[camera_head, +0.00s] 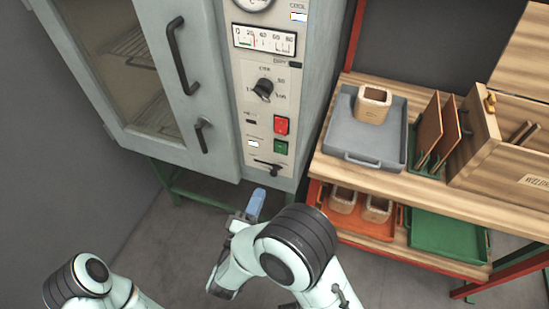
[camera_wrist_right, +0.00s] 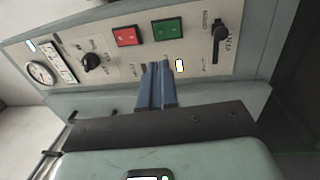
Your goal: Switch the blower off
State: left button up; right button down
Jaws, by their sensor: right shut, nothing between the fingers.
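The oven's control panel (camera_head: 252,90) carries a red switch (camera_head: 281,126) above a green switch (camera_head: 281,147). Both also show in the right wrist view, red (camera_wrist_right: 125,37) and green (camera_wrist_right: 168,29). Their labels are too small to read, so I cannot tell which one is the blower's. A small lamp (camera_head: 252,143) beside the green switch looks white and lit. My right gripper (camera_head: 257,203) is below the panel's lower edge; in the right wrist view its blue fingers (camera_wrist_right: 156,84) are together, empty, and point at the panel. My left gripper is out of view.
A black rotary knob (camera_head: 263,88) sits above the switches and a black lever (camera_head: 267,167) below them. Door handles (camera_head: 180,55) stick out at left. At right, a wooden shelf holds a grey tray (camera_head: 335,138) and boxes. Open floor lies below the oven.

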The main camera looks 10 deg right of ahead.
aim_at(280, 146)
jog(key=x, duration=1.4)
jog(key=shift+b, duration=0.4)
jog(key=shift+w+d+r+p, duration=0.15)
jog(key=shift+r+p, duration=0.25)
jog(key=shift+p, duration=0.55)
jog(key=shift+f, duration=0.15)
